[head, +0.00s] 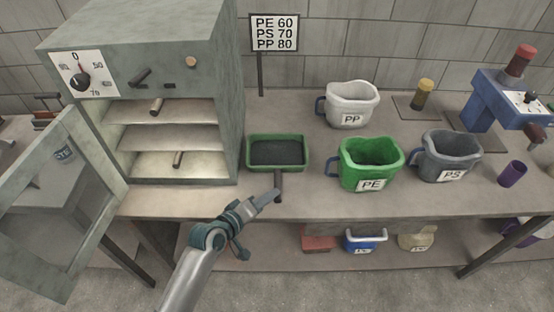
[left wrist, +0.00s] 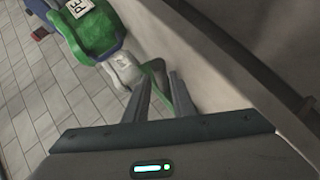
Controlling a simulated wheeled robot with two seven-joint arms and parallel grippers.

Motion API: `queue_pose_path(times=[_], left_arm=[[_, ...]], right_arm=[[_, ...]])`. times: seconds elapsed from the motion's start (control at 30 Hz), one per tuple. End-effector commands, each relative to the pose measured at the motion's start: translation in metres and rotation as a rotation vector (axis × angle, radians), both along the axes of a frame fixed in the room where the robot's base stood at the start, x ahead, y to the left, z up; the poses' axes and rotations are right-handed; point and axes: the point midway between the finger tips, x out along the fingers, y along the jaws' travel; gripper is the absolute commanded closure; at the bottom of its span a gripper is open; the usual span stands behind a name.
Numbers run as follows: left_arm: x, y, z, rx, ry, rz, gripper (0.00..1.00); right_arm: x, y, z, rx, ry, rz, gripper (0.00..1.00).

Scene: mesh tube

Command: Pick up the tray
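The tray (head: 249,158) is green-rimmed with a dark inside and stands on the bench right of the oven. Its dark handle (head: 279,184) points toward the bench's front edge. My left gripper (head: 274,195) is at the near end of the handle, just to its left; whether they touch I cannot tell. In the left wrist view the two fingers of my left gripper (left wrist: 160,85) stand apart, with no handle clearly seen between them. A green strip shows behind the fingers there; I cannot tell whether it is the tray. My right gripper is not in view.
An open oven (head: 225,95) with shelves stands left of the tray, its door (head: 60,190) swung out. The green PE bucket (head: 365,155), white PP bucket (head: 350,95) and grey PS bucket (head: 450,145) stand to the right. A purple cup (head: 512,174) is farther right.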

Motion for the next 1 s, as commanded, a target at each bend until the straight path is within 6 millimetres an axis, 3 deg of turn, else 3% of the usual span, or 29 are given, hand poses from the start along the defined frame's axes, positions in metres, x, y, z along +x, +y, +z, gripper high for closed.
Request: queue_pose_path(times=[0.3, 0.83, 0.93, 1.0], left_arm=[[0.02, -0.018, -0.012, 0.001, 0.0, 0.001, 0.77], [0.021, -0.018, -0.014, 0.001, -0.001, 0.002, 0.77], [0.021, -0.018, -0.014, 0.001, -0.001, 0.002, 0.98], [0.021, -0.018, -0.014, 0.001, -0.001, 0.002, 1.0]], right_arm=[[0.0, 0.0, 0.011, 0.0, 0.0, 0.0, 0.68], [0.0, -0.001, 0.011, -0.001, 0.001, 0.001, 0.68], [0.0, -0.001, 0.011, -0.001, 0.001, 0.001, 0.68], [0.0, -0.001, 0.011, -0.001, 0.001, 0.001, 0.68]])
